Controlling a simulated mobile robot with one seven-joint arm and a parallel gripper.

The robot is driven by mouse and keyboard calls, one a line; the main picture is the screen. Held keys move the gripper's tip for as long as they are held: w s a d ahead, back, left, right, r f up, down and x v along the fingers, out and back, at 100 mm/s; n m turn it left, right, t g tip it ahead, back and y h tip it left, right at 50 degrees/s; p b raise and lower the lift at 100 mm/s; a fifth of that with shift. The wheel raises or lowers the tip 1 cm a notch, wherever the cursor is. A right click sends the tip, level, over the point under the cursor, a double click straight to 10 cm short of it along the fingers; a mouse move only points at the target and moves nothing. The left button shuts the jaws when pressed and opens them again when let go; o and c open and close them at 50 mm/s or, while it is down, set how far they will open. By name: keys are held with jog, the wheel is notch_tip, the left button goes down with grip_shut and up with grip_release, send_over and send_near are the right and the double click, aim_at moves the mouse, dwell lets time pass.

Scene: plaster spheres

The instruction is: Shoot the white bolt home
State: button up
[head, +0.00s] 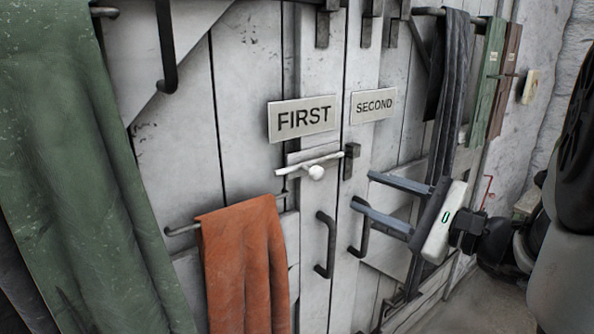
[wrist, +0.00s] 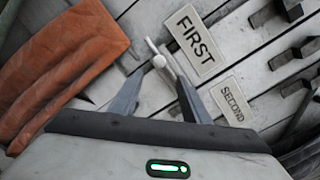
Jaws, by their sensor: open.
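The white bolt (head: 316,172) is a thin bar with a round knob, mounted on the left door leaf below the FIRST sign (head: 302,118). Its right end comes close to a dark keeper (head: 351,161) on the right leaf; I cannot tell whether it enters it. My gripper (head: 362,190) is open and empty, its two fingers pointing at the door, to the right of the knob in the head view. In the wrist view, the bolt (wrist: 159,61) shows just beyond and between the fingertips of my gripper (wrist: 161,76), seemingly apart from them.
The SECOND sign (head: 374,105) is on the right leaf. Dark pull handles (head: 325,245) stick out below the bolt. An orange cloth (head: 244,265) hangs at lower left, a green cloth (head: 85,170) at far left. Dark cloth (head: 452,85) hangs behind my gripper.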

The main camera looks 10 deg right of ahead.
aim_at(321, 175)
jog(key=p+x, duration=0.1)
jog(key=x, duration=1.3)
jog(key=shift+a, duration=0.15)
grip_shut()
